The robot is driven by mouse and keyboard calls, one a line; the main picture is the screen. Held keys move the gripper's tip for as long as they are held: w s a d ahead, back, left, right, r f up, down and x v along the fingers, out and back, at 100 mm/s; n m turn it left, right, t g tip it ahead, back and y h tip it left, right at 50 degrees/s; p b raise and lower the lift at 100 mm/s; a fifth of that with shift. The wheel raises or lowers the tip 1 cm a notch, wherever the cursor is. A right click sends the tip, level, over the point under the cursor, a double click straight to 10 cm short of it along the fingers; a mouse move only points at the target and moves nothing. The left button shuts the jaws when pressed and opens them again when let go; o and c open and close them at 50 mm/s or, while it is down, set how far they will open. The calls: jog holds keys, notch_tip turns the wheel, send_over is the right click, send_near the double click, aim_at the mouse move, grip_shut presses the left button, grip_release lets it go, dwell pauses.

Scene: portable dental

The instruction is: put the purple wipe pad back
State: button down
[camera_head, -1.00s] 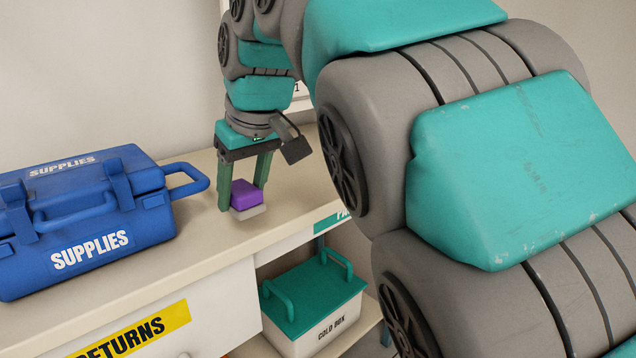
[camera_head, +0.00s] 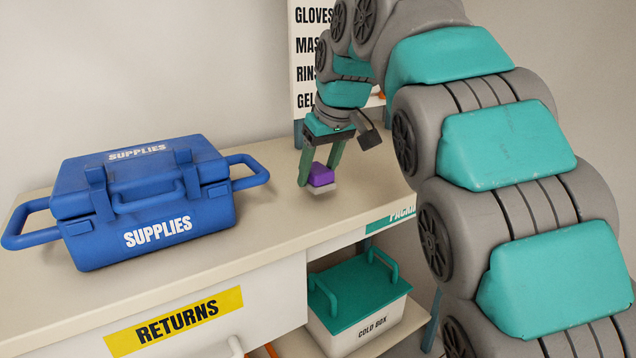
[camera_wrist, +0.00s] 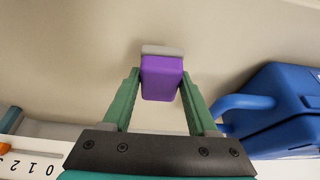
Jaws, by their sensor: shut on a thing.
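The purple wipe pad (camera_head: 321,175) is a small purple block with a pale grey underside. My gripper (camera_head: 320,176) is shut on it and points downward, with the pad between its green fingertips. The pad is above the right part of the counter; a gap to the surface is hard to judge. In the wrist view the purple pad (camera_wrist: 161,77) sits between the two fingers, its grey layer at the far side.
A closed blue SUPPLIES case (camera_head: 150,205) stands on the counter (camera_head: 265,245), left of my gripper. A RETURNS drawer (camera_head: 175,320) is below. A cold box (camera_head: 360,300) with teal lid sits on a lower shelf. A list sign (camera_head: 308,60) stands behind. Counter between case and gripper is clear.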

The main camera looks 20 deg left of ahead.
jog(key=shift+f, duration=1.4)
jog(key=shift+f, duration=0.1)
jog(key=shift+c, duration=0.9)
grip_release()
jog(key=p+v, duration=0.1)
jog(key=v, duration=1.1)
jog(key=shift+d, duration=0.1)
